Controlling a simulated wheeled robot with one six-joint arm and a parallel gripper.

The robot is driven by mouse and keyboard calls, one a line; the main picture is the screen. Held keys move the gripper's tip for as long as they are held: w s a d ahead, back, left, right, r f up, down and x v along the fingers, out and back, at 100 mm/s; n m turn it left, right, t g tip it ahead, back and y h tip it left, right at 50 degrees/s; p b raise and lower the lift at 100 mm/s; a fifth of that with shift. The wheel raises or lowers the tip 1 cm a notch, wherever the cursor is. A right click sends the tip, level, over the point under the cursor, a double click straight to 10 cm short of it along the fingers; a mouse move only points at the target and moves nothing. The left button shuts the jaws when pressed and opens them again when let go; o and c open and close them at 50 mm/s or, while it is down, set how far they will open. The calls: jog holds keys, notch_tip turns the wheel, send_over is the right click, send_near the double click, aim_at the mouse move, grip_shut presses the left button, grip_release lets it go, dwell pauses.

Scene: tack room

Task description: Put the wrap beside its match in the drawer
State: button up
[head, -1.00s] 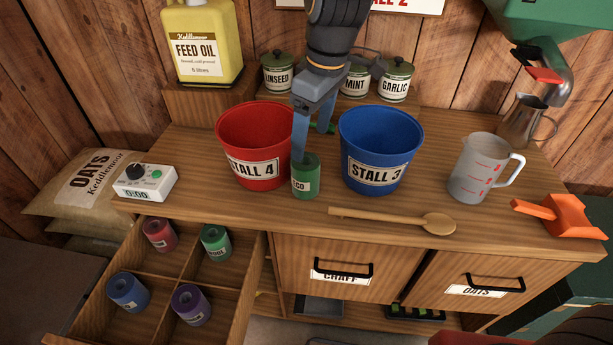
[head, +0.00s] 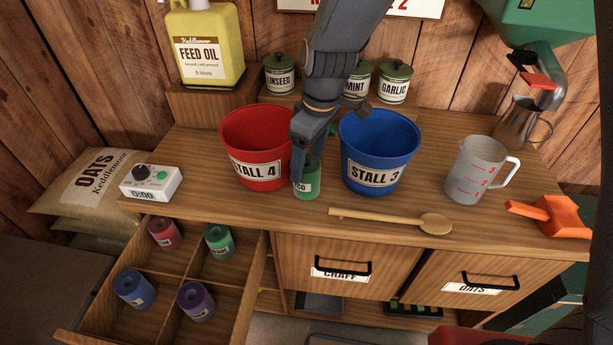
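A green wrap (head: 308,178) with a white label stands upright on the bench top between the red and blue buckets. My gripper (head: 308,165) is down at this wrap, with one finger along its left side. The other finger is mostly hidden, so I cannot tell whether it grips the wrap. The open drawer (head: 251,300) at the lower left is divided into compartments. It holds a red wrap (head: 165,234) at back left, a matching green wrap (head: 219,241) at back right, a blue wrap (head: 135,289) at front left and a purple wrap (head: 195,301) at front right.
The red bucket (head: 256,135) and blue bucket (head: 379,140) stand close on either side of my gripper. A timer (head: 151,183) sits near the bench's left end.

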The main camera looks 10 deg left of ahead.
jog(key=c, duration=1.4)
jog(key=shift+s+r, duration=0.1)
